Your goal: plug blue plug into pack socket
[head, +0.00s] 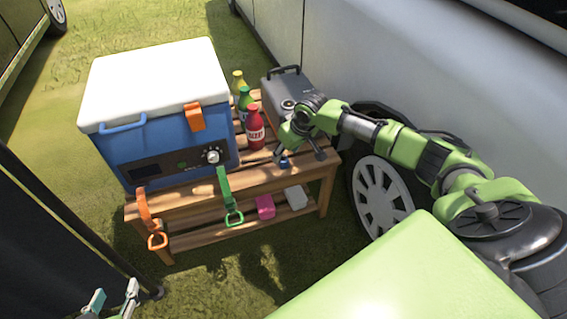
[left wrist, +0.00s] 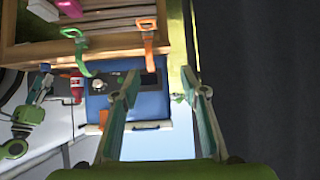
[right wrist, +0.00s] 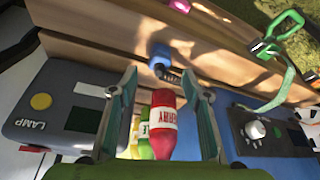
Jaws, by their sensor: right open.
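The blue plug (right wrist: 160,60) rests on the slatted bench near its front edge; in the head view only a small blue part (head: 284,162) shows below my right gripper (head: 300,155). In the right wrist view my right gripper (right wrist: 168,82) is open and empty, with the plug just beyond and between its fingertips. The grey pack (head: 283,88) stands at the bench's right rear. Its face (right wrist: 50,118) shows a LAMP label, a yellow button and dark panels; I cannot tell which is the socket. My left gripper (head: 114,298) is open and empty, low at the bottom left.
A blue cooler (head: 165,140) with a white lid fills the bench's left side. Red (head: 254,128), green (head: 244,103) and yellow bottles stand between cooler and pack. Orange (head: 146,215) and green (head: 226,190) straps hang in front. A pink box (head: 265,207) sits on the lower shelf.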

